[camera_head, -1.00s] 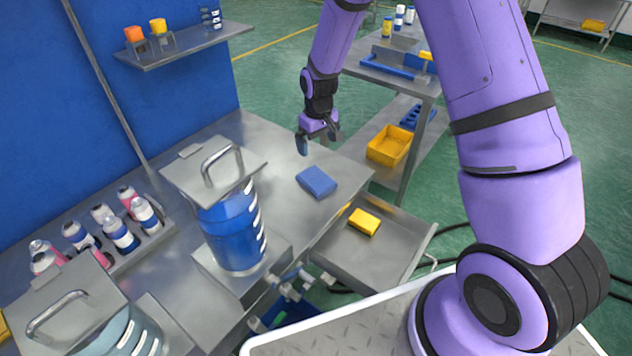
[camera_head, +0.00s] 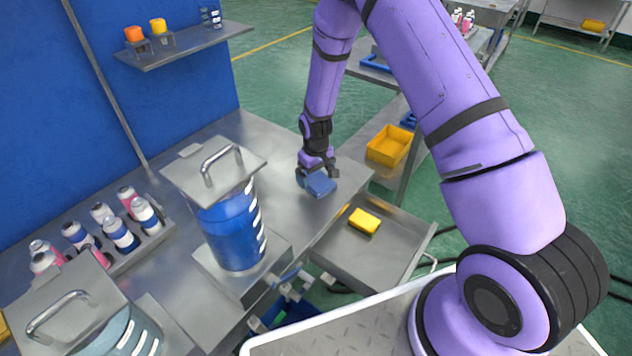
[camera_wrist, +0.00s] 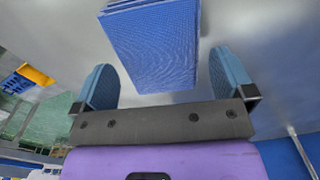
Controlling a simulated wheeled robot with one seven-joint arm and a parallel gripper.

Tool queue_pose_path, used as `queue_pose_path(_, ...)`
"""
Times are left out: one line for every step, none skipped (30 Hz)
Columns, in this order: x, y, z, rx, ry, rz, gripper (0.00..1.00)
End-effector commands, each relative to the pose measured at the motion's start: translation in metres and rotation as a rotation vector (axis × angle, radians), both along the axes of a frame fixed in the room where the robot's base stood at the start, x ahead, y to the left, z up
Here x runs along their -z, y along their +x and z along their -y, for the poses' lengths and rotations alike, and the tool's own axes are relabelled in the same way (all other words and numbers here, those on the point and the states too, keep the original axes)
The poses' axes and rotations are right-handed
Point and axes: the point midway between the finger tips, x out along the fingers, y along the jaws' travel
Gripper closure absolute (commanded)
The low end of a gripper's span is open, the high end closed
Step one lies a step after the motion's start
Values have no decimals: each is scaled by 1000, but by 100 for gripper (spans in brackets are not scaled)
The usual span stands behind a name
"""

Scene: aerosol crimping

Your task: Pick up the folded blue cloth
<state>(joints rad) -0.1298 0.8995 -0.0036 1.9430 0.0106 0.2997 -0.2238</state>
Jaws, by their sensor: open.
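The folded blue cloth (camera_head: 320,184) lies flat on the steel bench (camera_head: 285,150) near its right edge. In the wrist view the cloth (camera_wrist: 152,45) shows its layered folds and extends between and beyond the two blue finger pads. My gripper (camera_head: 317,177) is low over the cloth, reaching down from behind it. My gripper (camera_wrist: 163,82) is open in the wrist view, with one finger on each side of the cloth and a visible gap on the right side. Whether the fingertips touch the bench is hidden.
A tank of blue liquid (camera_head: 231,228) stands left of the cloth. A rack of several bottles (camera_head: 122,235) is further left. A steel tray holding a yellow sponge (camera_head: 364,221) sits lower right. A yellow bin (camera_head: 389,146) is on the cart shelf behind.

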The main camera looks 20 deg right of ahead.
Motion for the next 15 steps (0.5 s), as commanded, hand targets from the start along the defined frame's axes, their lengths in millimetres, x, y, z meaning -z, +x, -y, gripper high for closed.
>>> queue_pose_path(7, 0, 0, 0, -1, -3, 0)
queue_pose_path(11, 0, 0, 0, -1, -2, 0)
queue_pose_path(14, 0, 0, 0, 0, -1, 0)
queue_pose_path(16, 0, 0, 0, 0, 0, 0)
queue_pose_path(18, 0, 0, 0, 0, 0, 0)
queue_pose_path(19, 0, 0, 0, 0, 0, 0)
queue_pose_path(20, 0, 0, 0, 0, 1, 0)
queue_pose_path(20, 0, 0, 0, 0, 1, 0)
queue_pose_path(20, 1, 0, 0, 0, 1, 0)
queue_pose_path(20, 1, 0, 0, 0, 1, 0)
queue_pose_path(20, 1, 0, 0, 0, 1, 0)
queue_pose_path(20, 1, 0, 0, 0, 1, 0)
queue_pose_path(20, 1, 0, 0, 0, 1, 0)
queue_pose_path(20, 1, 0, 0, 0, 1, 5)
queue_pose_path(20, 1, 0, 0, 0, 1, 14)
